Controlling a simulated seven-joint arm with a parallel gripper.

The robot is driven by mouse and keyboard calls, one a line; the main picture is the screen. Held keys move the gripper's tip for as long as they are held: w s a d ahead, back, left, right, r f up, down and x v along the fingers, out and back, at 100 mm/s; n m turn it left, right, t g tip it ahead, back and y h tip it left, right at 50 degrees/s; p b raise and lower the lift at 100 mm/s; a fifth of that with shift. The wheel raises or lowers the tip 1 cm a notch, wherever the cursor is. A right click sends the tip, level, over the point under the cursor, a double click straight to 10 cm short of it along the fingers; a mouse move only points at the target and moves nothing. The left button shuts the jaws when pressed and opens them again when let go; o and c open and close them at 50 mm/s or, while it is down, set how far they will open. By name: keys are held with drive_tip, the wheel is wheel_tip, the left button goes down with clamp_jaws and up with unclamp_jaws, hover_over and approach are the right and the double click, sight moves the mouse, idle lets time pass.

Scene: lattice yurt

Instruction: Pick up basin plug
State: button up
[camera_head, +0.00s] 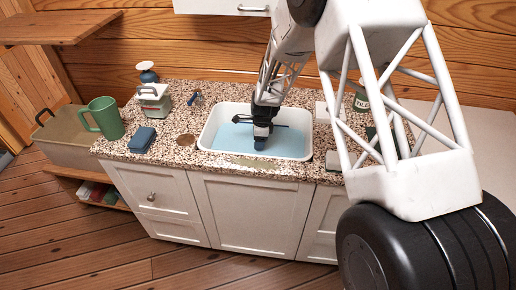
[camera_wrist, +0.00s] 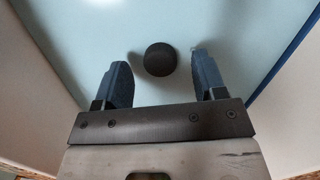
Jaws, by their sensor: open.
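The basin plug (camera_wrist: 160,60) is a small dark round piece on the pale blue floor of the basin in the wrist view. It lies between and slightly beyond the fingertips of my gripper (camera_wrist: 160,74), with space on either side. My gripper is open, with two blue fingers, and holds nothing. In the head view my gripper (camera_head: 262,141) reaches down into the white-rimmed basin (camera_head: 209,132). I cannot make out the plug there; my gripper and arm cover that part of the basin.
On the speckled counter (camera_head: 180,165) stand a green mug (camera_head: 107,118), a blue sponge (camera_head: 142,140), a small scale-like item (camera_head: 154,100) and a blue-based dispenser (camera_head: 147,73). The basin walls rise around my gripper. A wooden shelf (camera_head: 60,27) juts out at upper left.

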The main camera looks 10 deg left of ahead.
drive_tip(key=shift+a+f, duration=0.1)
drive_tip(key=shift+f, duration=0.95)
drive_tip(key=shift+c, duration=0.3)
drive_tip(key=c, duration=0.9)
